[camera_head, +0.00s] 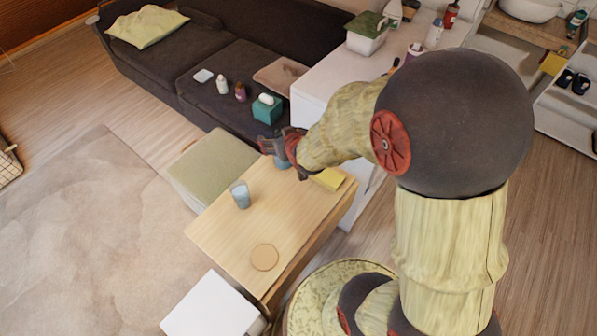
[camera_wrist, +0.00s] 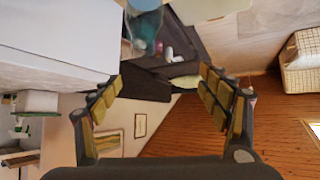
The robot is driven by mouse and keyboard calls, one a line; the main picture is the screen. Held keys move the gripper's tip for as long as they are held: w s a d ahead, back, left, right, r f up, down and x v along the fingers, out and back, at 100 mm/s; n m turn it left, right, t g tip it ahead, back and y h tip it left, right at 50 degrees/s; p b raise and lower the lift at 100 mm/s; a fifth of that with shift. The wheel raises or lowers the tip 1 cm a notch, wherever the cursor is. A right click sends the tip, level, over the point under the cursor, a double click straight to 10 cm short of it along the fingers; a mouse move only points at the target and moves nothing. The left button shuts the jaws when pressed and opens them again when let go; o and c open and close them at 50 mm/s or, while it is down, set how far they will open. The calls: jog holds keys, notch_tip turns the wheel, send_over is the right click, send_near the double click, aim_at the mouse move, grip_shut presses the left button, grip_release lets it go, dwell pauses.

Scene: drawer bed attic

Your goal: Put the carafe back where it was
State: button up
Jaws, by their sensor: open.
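My gripper (camera_head: 277,146) is over the far end of the wooden table (camera_head: 230,232). In the wrist view its two fingers (camera_wrist: 161,78) are spread, with nothing between them. A bluish, see-through vessel (camera_head: 282,161), which may be the carafe, is beside the gripper at that end, partly hidden by it. In the wrist view a bluish translucent vessel (camera_wrist: 144,24) is at the top edge, cut off, beyond the fingertips. A glass of blue liquid (camera_head: 241,195) stands upright mid-table. A round coaster (camera_head: 265,257) lies bare on the near part of the table.
A yellow item (camera_head: 329,179) lies beneath my arm at the table's right edge. A green-topped seat (camera_head: 213,166) adjoins the table's left side. The dark sofa (camera_head: 220,75) and white counter (camera_head: 335,75) are behind. A white block (camera_head: 212,306) is at the near end.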

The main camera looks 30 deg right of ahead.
jog(key=s+a+r+g, duration=0.2)
jog(key=s+a+r, duration=0.2)
jog(key=s+r, duration=0.65)
jog(key=s+a+r+g, duration=0.1)
jog(key=s+a+r, duration=0.1)
jog(key=s+r, duration=0.2)
jog(key=s+a+r+n+g+y, duration=0.1)
jog(key=s+r, duration=0.3)
jog(key=s, duration=0.7)
jog(key=shift+a+g, duration=0.4)
jog(key=shift+a, duration=0.25)
